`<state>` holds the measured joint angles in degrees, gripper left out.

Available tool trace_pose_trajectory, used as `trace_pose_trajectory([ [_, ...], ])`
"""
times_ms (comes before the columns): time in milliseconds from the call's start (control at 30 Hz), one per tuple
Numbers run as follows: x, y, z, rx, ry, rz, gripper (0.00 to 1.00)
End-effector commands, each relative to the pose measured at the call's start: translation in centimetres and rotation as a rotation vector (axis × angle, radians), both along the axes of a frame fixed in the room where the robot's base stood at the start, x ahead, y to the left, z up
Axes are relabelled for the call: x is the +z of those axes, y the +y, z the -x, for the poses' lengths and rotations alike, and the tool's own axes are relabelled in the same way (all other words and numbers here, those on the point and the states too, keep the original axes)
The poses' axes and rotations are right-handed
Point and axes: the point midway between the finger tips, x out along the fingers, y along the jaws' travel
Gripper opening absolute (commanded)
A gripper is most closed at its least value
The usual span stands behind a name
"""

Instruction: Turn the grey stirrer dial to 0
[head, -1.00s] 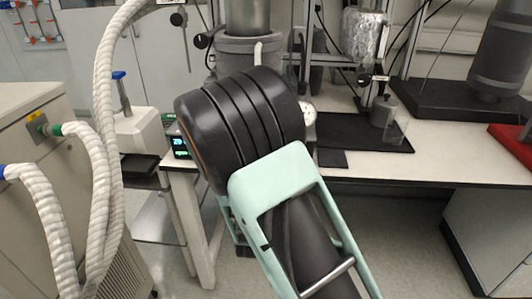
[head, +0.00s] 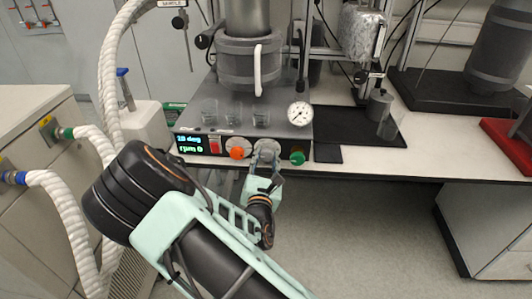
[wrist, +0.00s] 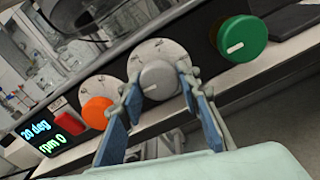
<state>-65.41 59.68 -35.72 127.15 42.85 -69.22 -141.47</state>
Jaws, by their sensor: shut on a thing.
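The grey stirrer dial (head: 267,146) is on the front panel of the reactor base, between an orange dial (head: 237,153) and a green dial (head: 297,158). In the wrist view the grey dial (wrist: 158,78) sits on a pale round plate, with a short white mark toward its lower left. My gripper (head: 265,160) is at the panel, shut on the grey dial, with one finger on each side in the wrist view (wrist: 158,92). The display (wrist: 52,136) reads 20 deg and rpm 0. The plate's scale marks are too small to read.
A red switch (head: 214,145) is left of the orange dial. A pressure gauge (head: 300,113) and several glass beakers stand on the base above the panel. White hoses (head: 65,205) hang at the left. The floor right of my arm is clear.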

Motion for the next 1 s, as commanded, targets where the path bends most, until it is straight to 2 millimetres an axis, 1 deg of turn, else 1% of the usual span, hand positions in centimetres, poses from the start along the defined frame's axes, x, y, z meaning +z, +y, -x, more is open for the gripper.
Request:
trace_pose_trajectory([
  [100,0.20,0.06,-0.02,0.002,-0.001,0.059,0.07],
  [300,0.13,0.01,-0.04,0.000,0.002,0.116,0.07],
  [833,0.11,-0.02,-0.06,0.000,0.002,0.137,0.07],
  [867,0.11,-0.02,-0.06,0.000,0.002,0.137,0.33],
  [1000,0.08,-0.02,-0.04,0.000,0.002,0.137,0.48],
])
